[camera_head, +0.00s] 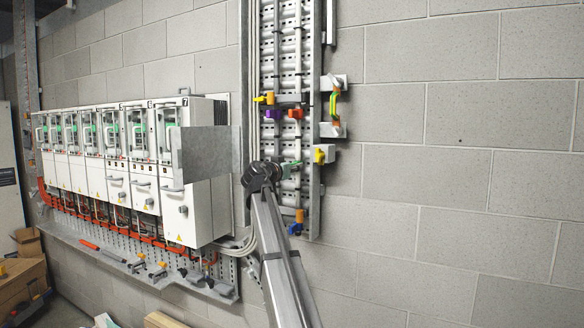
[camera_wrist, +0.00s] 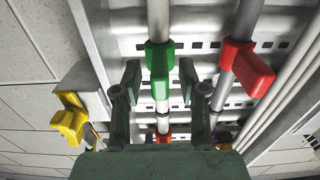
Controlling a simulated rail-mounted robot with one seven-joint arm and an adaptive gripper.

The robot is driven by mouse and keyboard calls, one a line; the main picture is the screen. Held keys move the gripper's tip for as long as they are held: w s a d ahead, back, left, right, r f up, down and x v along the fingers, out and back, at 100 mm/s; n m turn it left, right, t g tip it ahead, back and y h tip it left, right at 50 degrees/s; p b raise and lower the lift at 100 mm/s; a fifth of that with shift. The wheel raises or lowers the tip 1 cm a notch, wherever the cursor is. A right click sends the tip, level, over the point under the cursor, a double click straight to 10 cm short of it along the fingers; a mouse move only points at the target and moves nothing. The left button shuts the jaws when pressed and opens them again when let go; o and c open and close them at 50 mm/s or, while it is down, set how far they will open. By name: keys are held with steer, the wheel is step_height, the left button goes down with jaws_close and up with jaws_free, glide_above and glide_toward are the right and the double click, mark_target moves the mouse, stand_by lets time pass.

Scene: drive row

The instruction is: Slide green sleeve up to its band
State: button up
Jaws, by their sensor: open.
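My gripper (camera_wrist: 160,78) is open, with one finger on each side of the sleeve and rod. A gap shows on both sides, and nothing is gripped. In the head view, the green sleeve (camera_head: 291,164) shows just right of my gripper (camera_head: 272,170), partly hidden.
A red sleeve (camera_wrist: 247,68) is on the neighbouring rod, right of my gripper in the wrist view. A yellow handle (camera_wrist: 70,118) on a grey block stands at left. In the head view, white drive cabinets (camera_head: 120,150) and a grey metal plate (camera_head: 205,153) stand left of my arm.

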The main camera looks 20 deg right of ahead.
mark_target(297, 142)
steer(key=shift+c, duration=0.4)
jaws_close()
steer(key=shift+w+r+b, duration=0.1)
steer(key=shift+r+b, duration=1.25)
steer(key=shift+r, duration=2.95)
steer(key=shift+o, duration=0.4)
jaws_free()
steer(key=shift+r, duration=0.1)
steer(key=shift+s+a+f, duration=0.2)
steer(key=shift+s+a, duration=0.05)
steer(key=shift+s, duration=0.05)
steer(key=v, duration=1.1)
steer(key=shift+a, duration=0.15)
